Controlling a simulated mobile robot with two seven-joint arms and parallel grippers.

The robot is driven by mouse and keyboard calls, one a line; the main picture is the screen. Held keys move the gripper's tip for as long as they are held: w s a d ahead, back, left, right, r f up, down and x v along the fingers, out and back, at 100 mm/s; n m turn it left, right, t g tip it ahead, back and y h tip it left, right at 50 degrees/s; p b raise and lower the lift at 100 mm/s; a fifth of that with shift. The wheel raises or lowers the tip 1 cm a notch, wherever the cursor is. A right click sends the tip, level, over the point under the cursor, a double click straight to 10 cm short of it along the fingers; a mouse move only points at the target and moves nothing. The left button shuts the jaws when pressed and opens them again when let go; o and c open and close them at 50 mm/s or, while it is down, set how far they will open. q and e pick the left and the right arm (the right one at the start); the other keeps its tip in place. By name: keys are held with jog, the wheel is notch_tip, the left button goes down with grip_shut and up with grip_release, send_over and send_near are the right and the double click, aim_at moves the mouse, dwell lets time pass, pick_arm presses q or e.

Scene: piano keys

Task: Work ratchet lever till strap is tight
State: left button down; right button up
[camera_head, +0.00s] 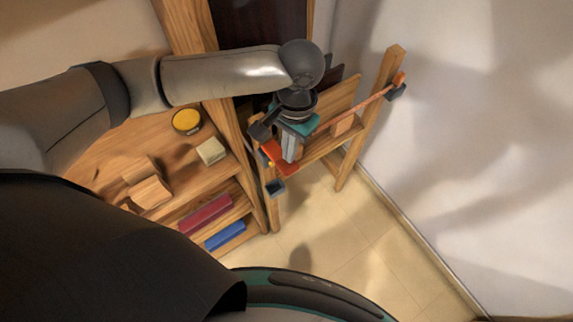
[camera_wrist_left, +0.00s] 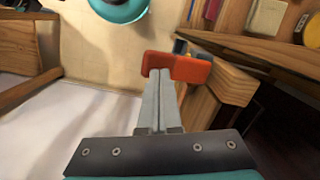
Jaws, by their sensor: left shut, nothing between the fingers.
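An orange-red ratchet lever (camera_head: 273,152) sits at the left post of a wooden frame in the head view. In the left wrist view the orange-red lever (camera_wrist_left: 182,68) lies just beyond my fingertips; I cannot tell if they touch it. An orange strap (camera_head: 362,105) runs from the frame's right post toward the left one, where my gripper hides part of it. It looks straight. My left gripper (camera_head: 290,157) points down beside the lever; its fingers (camera_wrist_left: 160,74) are together and empty. My right gripper is not in view.
A wooden shelf (camera_head: 240,204) stands left of the frame, holding a yellow-topped round item (camera_head: 187,121), a pale block (camera_head: 211,151), a red book (camera_head: 205,214) and a blue one (camera_head: 225,236). A white wall (camera_head: 480,150) rises at right. The tiled floor is open.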

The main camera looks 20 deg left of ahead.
pick_arm(q)
jog(key=shift+f, duration=0.1)
dwell(0.3)
jog(key=shift+f+b, duration=0.5)
jog(key=shift+f, duration=1.45)
jog(key=w, duration=0.1)
jog(key=w+p, duration=0.1)
jog(key=w+d+r, duration=0.1)
jog(key=shift+p, duration=0.3)
jog(key=shift+s, duration=0.1)
notch_tip(320, 180, up, 15)
jog(key=w+p, duration=0.1)
jog(key=p, duration=1)
jog(key=shift+w+d+r, duration=0.15)
jog(key=shift+w+d, duration=0.05)
jog(key=shift+w, duration=0.05)
